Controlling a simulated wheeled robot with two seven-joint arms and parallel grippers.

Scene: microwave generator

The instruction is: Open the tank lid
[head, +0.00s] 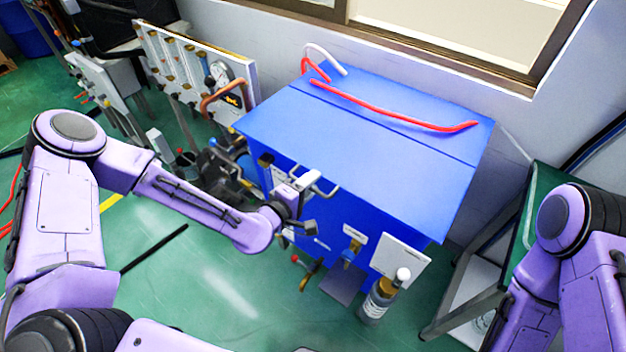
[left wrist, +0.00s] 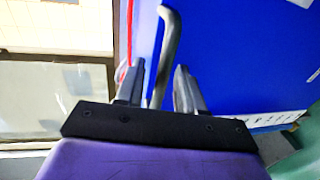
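The blue tank (head: 380,190) stands against the wall, with its flat blue lid (head: 370,140) lying closed on top. A grey bar handle (head: 328,187) is at the lid's front edge, toward its left end. My left gripper (head: 306,190) is at this handle. In the left wrist view, the handle bar (left wrist: 168,45) passes between the two dark fingers of the left gripper (left wrist: 159,72). The fingers stand apart, with visible gaps beside the bar. My right arm comes in at the right edge, but its gripper is out of the picture.
A red hose (head: 395,108) lies across the back of the tank top. A panel with gauges and pipes (head: 200,72) stands left of the tank. A bottle (head: 378,300) stands at its front right. A green-topped table (head: 527,225) is at right. Green floor is open in front.

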